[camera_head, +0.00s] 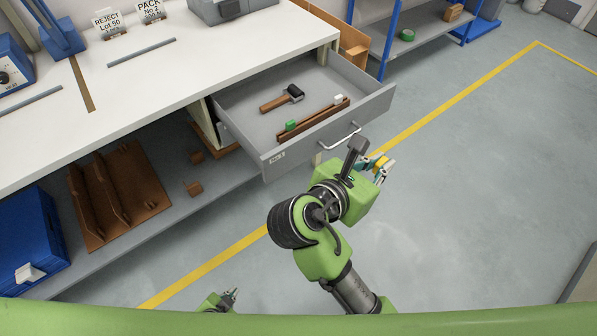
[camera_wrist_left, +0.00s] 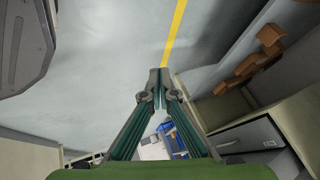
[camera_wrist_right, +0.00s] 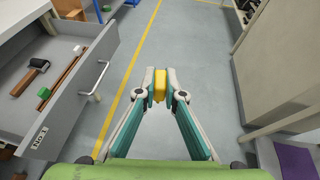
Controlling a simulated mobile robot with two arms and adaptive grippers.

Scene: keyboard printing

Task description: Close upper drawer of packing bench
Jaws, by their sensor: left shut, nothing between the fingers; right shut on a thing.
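The upper drawer (camera_head: 238,133) of the white-topped packing bench (camera_head: 200,60) is pulled well out. It is grey, with a silver bar handle (camera_head: 339,137) and a label on its front; it also shows in the right wrist view (camera_wrist_right: 70,115). My right gripper (camera_head: 383,166) is in front of the drawer, to the right of the handle and apart from it.
The drawer holds a black-headed roller (camera_head: 283,98) and a wooden strip (camera_head: 312,121) with green and white pieces. Below are a wooden rack (camera_head: 120,190), small brown blocks and a blue bin (camera_head: 30,235). The floor before the drawer is clear, with a yellow line.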

